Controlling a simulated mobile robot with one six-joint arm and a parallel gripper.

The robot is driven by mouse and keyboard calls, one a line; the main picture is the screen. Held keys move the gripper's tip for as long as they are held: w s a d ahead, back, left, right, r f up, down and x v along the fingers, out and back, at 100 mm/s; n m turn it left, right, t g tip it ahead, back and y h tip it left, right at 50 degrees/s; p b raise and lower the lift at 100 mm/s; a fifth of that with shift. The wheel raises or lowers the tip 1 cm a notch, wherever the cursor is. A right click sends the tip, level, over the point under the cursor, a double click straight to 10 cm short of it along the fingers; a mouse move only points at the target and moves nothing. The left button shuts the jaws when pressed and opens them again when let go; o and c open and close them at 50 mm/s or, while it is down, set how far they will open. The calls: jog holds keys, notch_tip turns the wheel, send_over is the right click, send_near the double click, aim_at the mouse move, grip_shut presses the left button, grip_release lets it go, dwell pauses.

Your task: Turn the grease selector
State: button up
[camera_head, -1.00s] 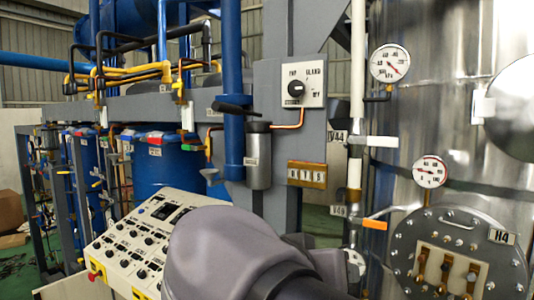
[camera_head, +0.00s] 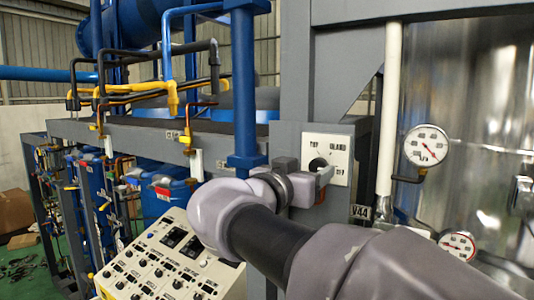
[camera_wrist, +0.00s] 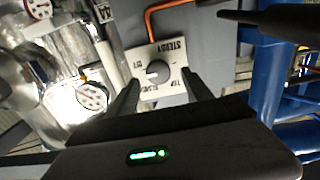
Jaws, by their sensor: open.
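The grease selector is a dark round knob (camera_wrist: 158,72) on a white square plate (camera_head: 343,150) with lettering around it, one label reading GLAND. The plate is fixed to a grey upright. In the head view my gripper (camera_head: 308,178) is in front of the plate's lower left and covers part of the knob. In the wrist view my gripper (camera_wrist: 161,78) is open, with one dark finger on each side of the knob and nothing held. The knob shows between the fingertips; I cannot tell whether they touch it or how far off they are.
A blue vertical pipe (camera_head: 243,85) stands close left of the plate. An orange pipe (camera_wrist: 165,8) and a dark handle (camera_wrist: 250,20) are near it in the wrist view. Right are a white pipe (camera_head: 391,100), a gauge (camera_head: 427,146) and a steel tank. A control panel (camera_head: 165,255) sits lower left.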

aim_at(320, 166)
jog(key=shift+w+d+r+p, duration=0.2)
jog(key=shift+w+d+p, duration=0.1)
jog(key=shift+w+d, duration=0.45)
jog(key=shift+w+f, duration=0.15)
jog(key=shift+w, duration=0.1)
jog(key=shift+c, duration=0.5)
jog(key=shift+s, duration=0.1)
grip_shut()
